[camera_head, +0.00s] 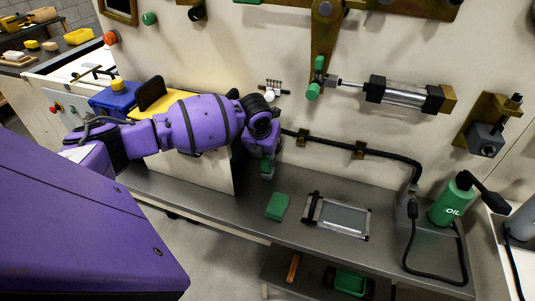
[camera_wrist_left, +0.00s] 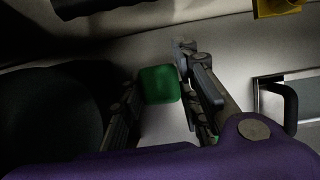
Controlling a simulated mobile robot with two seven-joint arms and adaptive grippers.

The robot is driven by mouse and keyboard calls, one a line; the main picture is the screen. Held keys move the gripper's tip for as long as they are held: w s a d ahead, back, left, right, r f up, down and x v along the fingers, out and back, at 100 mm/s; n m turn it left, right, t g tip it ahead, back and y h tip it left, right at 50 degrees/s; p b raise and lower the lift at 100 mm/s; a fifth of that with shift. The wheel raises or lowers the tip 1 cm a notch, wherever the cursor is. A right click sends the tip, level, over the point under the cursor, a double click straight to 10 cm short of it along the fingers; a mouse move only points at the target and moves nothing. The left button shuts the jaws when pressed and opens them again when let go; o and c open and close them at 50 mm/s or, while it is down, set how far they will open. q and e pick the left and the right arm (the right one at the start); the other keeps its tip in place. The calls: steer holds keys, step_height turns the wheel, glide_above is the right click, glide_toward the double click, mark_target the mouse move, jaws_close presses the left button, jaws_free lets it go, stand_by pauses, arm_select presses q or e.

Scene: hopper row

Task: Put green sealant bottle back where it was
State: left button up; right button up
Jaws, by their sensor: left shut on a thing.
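My left gripper (camera_head: 267,168) is above the grey shelf, close to the back panel. It is shut on a green thing, which I take to be the green sealant bottle (camera_head: 265,158); mostly the fingers and wrist hide it. In the left wrist view the green sealant bottle (camera_wrist_left: 160,84) shows as a rounded green block between the two fingers of the left gripper (camera_wrist_left: 158,100). I cannot tell whether its base touches the shelf. My right gripper is not in view.
On the grey shelf (camera_head: 240,222) lie a green block (camera_head: 277,206) and a metal-framed plate (camera_head: 340,217). A green oil can (camera_head: 452,203) and a black cable (camera_head: 408,237) are at the right. A pale box-like panel (camera_head: 205,172) is beside the gripper.

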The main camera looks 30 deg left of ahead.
arm_select(q)
steer(key=shift+f, duration=0.35)
steer(key=o, duration=1.2)
steer(key=shift+o, duration=0.2)
steer(key=v, duration=1.2)
steer(key=shift+r+p, duration=0.4)
